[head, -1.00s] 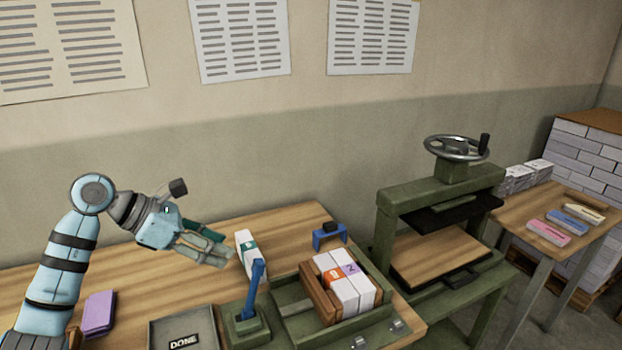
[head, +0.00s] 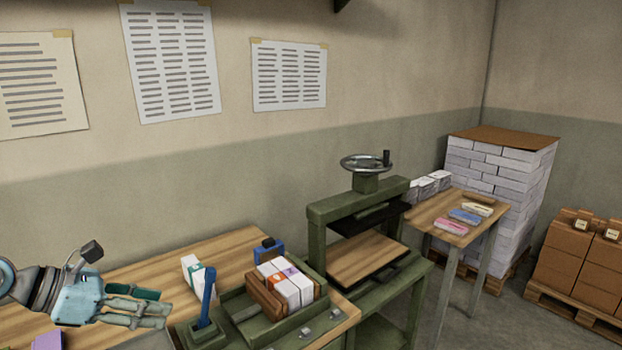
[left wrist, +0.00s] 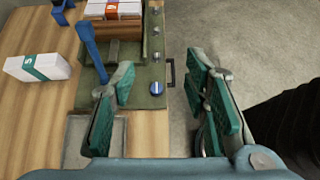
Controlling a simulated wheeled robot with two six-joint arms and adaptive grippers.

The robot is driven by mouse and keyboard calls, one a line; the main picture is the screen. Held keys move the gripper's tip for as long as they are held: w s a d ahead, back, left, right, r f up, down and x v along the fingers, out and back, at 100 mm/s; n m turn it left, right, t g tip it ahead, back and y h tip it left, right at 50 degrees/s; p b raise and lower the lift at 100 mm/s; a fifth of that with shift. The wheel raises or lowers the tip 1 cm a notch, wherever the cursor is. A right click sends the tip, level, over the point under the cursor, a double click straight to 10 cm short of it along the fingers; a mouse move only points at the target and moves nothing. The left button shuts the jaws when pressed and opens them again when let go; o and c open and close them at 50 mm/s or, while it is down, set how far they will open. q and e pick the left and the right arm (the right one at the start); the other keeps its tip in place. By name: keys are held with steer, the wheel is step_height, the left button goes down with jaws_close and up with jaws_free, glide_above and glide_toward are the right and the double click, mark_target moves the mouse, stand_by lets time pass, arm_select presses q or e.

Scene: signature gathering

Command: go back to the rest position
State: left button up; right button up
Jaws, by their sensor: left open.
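My left gripper (head: 138,304) is at the left of the head view, above the wooden workbench (head: 232,252). Its teal-padded fingers are apart and nothing is between them. In the left wrist view the open fingers (left wrist: 160,105) hang over the bench's edge, with bare floor below. A white block with a teal band (head: 194,273) stands on the bench to the right of the gripper, apart from it. It also shows in the left wrist view (left wrist: 38,68). My right gripper is not in view.
A green jig (head: 330,318) with a blue lever (head: 208,297) holds white banded blocks (head: 292,287). A green press (head: 317,235) stands to its right. Beyond are a small table (head: 428,214) with coloured blocks, a paper stack (head: 490,188) and brown boxes (head: 566,255). Floor is open at right.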

arm_select(q)
steer(key=d+r+n+t+h, duration=0.8)
steer(key=d+n, duration=0.1)
steer(key=a+f+n+t+y, duration=0.5)
steer(key=a+n+t+y, duration=0.3)
steer(key=n+y, duration=0.9)
steer(key=s+a+f+n+g+y, duration=0.2)
steer(key=f+n+g, duration=0.1)
steer(key=f+n, duration=0.45)
steer(key=s+a+f+n+g+y, duration=0.2)
steer(key=s+a+f+n+g, duration=0.15)
steer(key=f+n, duration=0.4)
steer(key=s+d+f+n+g+h, duration=0.2)
steer(key=s+d+f+g, duration=0.3)
steer(key=s+f, duration=0.5)
steer(key=s+d+f+n+g+h, duration=0.1)
steer(key=s+d+f+n+g, duration=0.2)
steer(key=s+f+g, duration=0.7)
step_height(320, 180, down, 17)
steer(key=s+a+t, duration=0.2)
steer(key=s, duration=0.1)
steer(key=s+f+g, duration=0.1)
steer(key=s+f, duration=1.3)
steer(key=shift+s+a+f+g+b, duration=0.15)
steer(key=shift+a+f+g+b, duration=0.1)
steer(key=shift+g+b, duration=0.15)
